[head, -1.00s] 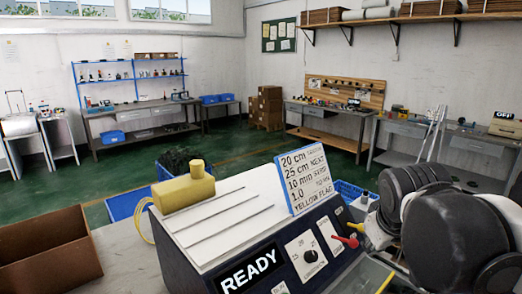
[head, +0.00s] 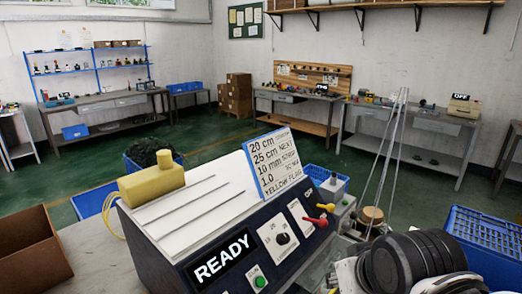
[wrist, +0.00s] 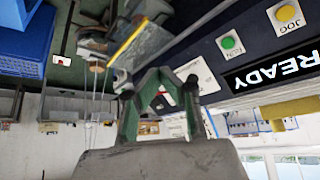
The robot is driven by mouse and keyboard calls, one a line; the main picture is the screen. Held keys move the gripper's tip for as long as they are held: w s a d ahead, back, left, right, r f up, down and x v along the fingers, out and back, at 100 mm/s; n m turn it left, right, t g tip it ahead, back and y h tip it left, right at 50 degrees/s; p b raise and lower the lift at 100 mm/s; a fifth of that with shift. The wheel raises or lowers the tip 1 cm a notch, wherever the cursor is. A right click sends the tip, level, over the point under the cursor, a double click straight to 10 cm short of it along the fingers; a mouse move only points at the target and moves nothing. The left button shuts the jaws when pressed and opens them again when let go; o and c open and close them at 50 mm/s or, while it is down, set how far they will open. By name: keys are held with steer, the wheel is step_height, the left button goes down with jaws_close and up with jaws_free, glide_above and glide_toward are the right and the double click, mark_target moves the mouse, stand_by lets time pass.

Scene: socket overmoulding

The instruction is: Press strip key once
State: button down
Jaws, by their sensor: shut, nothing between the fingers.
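The wire machine (head: 190,215) has a dark sloped front panel with a lit READY display (head: 223,257). The wrist view shows the green button (wrist: 229,43) and a yellow JOG button (wrist: 286,14) upside down. No key labelled strip is legible. My gripper (wrist: 158,80) is shut and empty, apart from these buttons. Its fingertips are not clearly visible in the head view.
A cardboard box (head: 30,250) is at left. Blue crates (head: 485,235) stand at right. Workbenches line the back walls, with open green floor between.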

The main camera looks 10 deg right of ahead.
steer(key=shift+w+r, duration=0.1)
steer(key=w+d+r+m+g, duration=0.2)
steer(key=w+d+r+m, duration=0.1)
steer(key=w+r+m, duration=0.65)
steer(key=m+g+p, duration=0.2)
steer(key=m+g, duration=0.3)
steer(key=m, duration=1.3)
glide_above(346, 202)
step_height(346, 202, down, 10)
steer(key=shift+r, duration=0.2)
steer(key=shift+s+f, duration=0.1)
steer(key=f, duration=0.7)
steer(key=f+p, duration=0.1)
steer(key=f, duration=0.5)
steer(key=shift+w+f, duration=0.2)
steer(key=shift+f, duration=0.15)
